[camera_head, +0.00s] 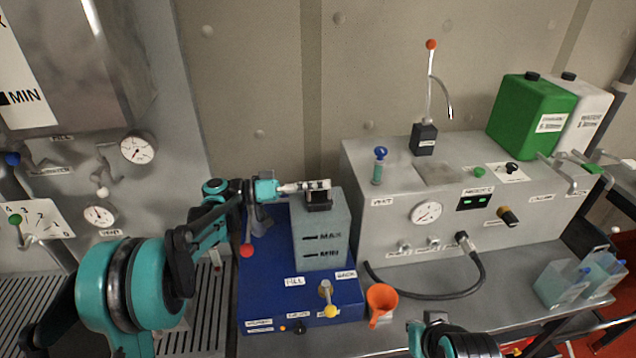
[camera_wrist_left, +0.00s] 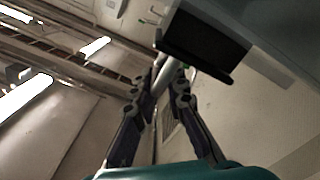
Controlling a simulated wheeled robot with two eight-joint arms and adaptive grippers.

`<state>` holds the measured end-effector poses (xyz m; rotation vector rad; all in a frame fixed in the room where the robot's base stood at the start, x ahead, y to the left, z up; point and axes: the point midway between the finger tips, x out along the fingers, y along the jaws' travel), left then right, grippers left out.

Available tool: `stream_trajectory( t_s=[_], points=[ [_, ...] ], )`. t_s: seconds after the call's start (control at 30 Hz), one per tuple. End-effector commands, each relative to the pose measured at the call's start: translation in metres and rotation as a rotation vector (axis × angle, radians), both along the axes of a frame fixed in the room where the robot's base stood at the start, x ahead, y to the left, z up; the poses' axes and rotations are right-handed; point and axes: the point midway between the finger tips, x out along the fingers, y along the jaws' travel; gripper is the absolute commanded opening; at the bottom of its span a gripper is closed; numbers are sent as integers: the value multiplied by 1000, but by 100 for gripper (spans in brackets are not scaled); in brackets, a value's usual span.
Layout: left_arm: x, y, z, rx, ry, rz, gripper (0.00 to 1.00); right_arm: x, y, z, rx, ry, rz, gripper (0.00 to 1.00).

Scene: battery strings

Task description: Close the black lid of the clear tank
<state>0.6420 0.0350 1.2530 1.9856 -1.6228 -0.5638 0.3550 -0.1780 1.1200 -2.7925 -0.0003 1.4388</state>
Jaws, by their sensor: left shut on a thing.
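The clear tank (camera_head: 320,240), grey-green with MAX and MIN marks, stands upright on a blue base unit (camera_head: 262,275) in the head view. Its black lid (camera_head: 319,206) shows at the tank's top, partly covered by my left gripper; its exact angle is hard to tell. In the left wrist view the lid (camera_wrist_left: 200,48) is a dark slab just beyond the fingertips. My left gripper (camera_head: 312,186) reaches in from the left over the tank top. Its fingers (camera_wrist_left: 172,78) are close together, shut on the lid, with the contact partly hidden.
An orange funnel (camera_head: 381,301) and a yellow-knobbed valve (camera_head: 329,309) are near the tank's front. A grey console (camera_head: 460,200) with a gauge and black hose stands to the right.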

Motion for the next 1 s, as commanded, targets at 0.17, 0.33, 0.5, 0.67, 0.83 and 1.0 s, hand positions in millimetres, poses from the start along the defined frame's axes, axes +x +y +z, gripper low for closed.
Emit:
stream_trajectory(
  t_s=[0.17, 0.33, 0.5, 0.67, 0.83, 1.0],
  points=[
    [-5, -1, -5, 16, -59, -7, 0, 0, 0, -3, 0, 0, 0, 0],
    [-7, -2, -8, 24, -86, -8, 0, 0, 0, -4, 0, 0, 0, 0],
    [-7, -2, -9, 26, -92, -8, 0, 0, 0, -4, 0, 0, 0, 0],
    [-7, -2, -9, 26, -92, -8, 0, 0, 0, -5, 0, 0, 0, 0],
    [-7, -3, -9, 26, -91, -8, 30, 0, 0, -5, 0, 0, 0, 0],
    [-6, -2, -7, 24, -91, -5, 30, 0, 0, -4, 0, 0, 0, 0]
  ],
)
